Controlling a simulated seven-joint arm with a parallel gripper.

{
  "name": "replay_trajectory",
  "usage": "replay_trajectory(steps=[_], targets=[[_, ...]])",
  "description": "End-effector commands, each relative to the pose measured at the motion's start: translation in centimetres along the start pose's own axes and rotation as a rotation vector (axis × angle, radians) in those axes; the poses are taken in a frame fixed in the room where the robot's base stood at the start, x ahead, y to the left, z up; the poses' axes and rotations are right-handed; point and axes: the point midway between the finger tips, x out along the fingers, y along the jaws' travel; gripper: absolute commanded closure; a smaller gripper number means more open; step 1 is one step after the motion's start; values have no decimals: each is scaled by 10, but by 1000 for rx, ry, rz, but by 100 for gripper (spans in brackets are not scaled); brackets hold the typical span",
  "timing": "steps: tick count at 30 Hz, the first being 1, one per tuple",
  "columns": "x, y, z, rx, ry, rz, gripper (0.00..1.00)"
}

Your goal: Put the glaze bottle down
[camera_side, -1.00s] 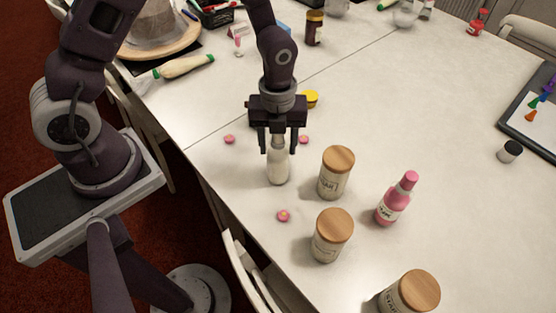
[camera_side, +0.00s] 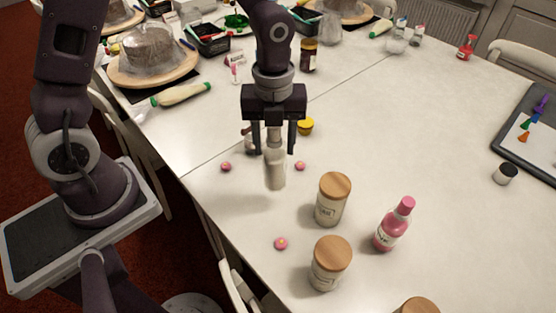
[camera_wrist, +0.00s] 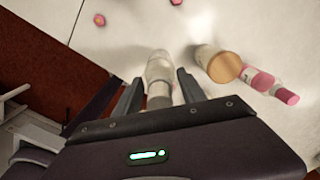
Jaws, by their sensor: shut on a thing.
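The glaze bottle (camera_side: 275,171), a pale whitish bottle, hangs below my gripper (camera_side: 273,149) in the side view. My gripper is shut on its upper part. Its base appears a little above the table, close to upright. In the wrist view the bottle (camera_wrist: 159,72) points away between the fingers of my gripper (camera_wrist: 160,98); its top is partly hidden. A pink bottle (camera_side: 389,230) with a pale label stands apart to the right; it also shows in the wrist view (camera_wrist: 258,80).
Wooden-lidded jars (camera_side: 331,205) (camera_side: 329,270) stand right of and nearer than my gripper. Pink discs (camera_side: 281,243) (camera_side: 226,167) (camera_side: 299,166) lie around it. A yellow-topped jar (camera_side: 306,126) is behind. The table's left edge is near; bare white table (camera_side: 420,130) lies to the right.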

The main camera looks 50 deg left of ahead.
Motion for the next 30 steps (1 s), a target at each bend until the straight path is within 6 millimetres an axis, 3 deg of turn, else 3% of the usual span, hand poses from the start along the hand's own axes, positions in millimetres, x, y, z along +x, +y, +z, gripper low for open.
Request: replay_trajectory(steps=[5,15,18,23,30], targets=[[-9,-18,28,-129,-2,-2,100],[-4,-88,162,-654,-5,1,100],[-8,-110,190,-736,-6,1,100],[-12,-142,205,-765,-5,3,100],[-8,-170,193,-719,1,4,100]])
